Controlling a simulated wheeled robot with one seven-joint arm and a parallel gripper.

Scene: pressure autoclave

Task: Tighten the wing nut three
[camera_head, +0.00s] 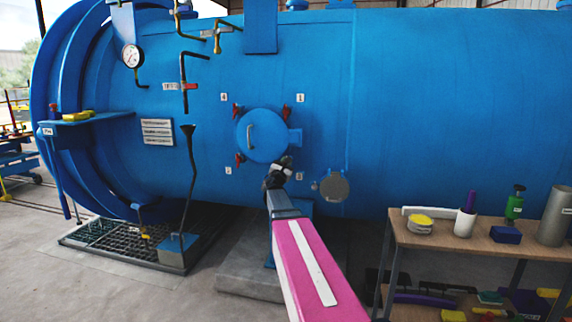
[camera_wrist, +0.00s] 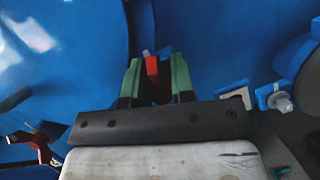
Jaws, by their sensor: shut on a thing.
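A round blue hatch (camera_head: 262,136) with a grey handle sits on the blue vessel, with red wing nuts around its rim. One wing nut (camera_head: 237,110) is at upper left by label 4, one (camera_head: 286,111) at upper right by label 1, and one (camera_head: 240,159) at lower left. My gripper (camera_head: 284,164) is at the hatch's lower right and mostly covers the wing nut there. In the wrist view its green fingers (camera_wrist: 154,80) are shut on that red wing nut (camera_wrist: 152,66). Another red wing nut (camera_wrist: 42,148) shows at left. The lower labels are too small to read.
A round grey flange (camera_head: 334,187) is right of my gripper. A wooden bench (camera_head: 450,238) with tools and bottles stands at lower right. A black lever (camera_head: 190,170) rises from a floor box at left, beside a floor grating (camera_head: 110,250).

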